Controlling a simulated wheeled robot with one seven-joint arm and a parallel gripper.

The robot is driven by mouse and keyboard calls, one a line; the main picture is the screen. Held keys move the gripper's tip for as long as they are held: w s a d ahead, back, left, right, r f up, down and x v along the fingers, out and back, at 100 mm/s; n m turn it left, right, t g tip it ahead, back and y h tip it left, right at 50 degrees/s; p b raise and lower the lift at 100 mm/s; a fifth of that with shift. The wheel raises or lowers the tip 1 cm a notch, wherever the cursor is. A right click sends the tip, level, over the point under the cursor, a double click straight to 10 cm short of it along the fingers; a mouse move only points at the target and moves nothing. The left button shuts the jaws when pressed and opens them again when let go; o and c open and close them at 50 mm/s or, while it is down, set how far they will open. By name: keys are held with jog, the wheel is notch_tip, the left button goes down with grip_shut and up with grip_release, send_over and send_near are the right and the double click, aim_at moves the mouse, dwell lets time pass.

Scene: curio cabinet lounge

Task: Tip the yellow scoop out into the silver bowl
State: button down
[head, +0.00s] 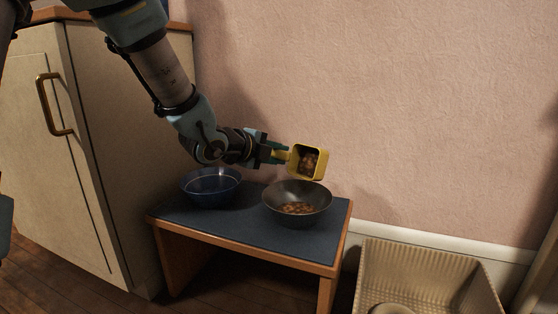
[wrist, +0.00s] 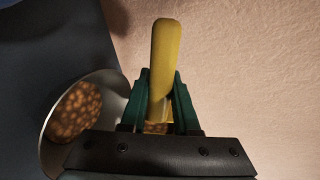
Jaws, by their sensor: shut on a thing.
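The yellow scoop (head: 309,161) is held above the silver bowl (head: 278,208), tilted on its side with its open mouth facing the camera. Brown pieces show inside the scoop. My gripper (head: 282,154) is shut on the scoop's handle, and the handle also shows between the green fingers in the wrist view (wrist: 163,70). The silver bowl stands on the low table and has brown pieces in its bottom. In the wrist view the bowl (wrist: 52,127) is at the left, partly hidden by my gripper. Whether pieces are falling cannot be told.
A blue bowl (head: 211,198) stands left of the silver bowl on the low table (head: 240,228), below my arm. A pale cabinet (head: 120,130) stands at the left. A beige ribbed basket (head: 425,262) is on the floor at the right. The wall is close behind.

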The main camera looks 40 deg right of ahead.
jog(key=shift+a+h+b, duration=0.15)
jog(key=shift+h+b, duration=0.25)
jog(key=shift+h, duration=0.2)
jog(key=shift+s+a+r+t+h, duration=0.15)
jog(key=shift+r+t+h, duration=0.1)
jog(key=shift+h, duration=0.35)
jog(key=shift+w+a+r+t+h, duration=0.15)
jog(key=shift+t+h, duration=0.1)
jog(key=shift+h, duration=0.35)
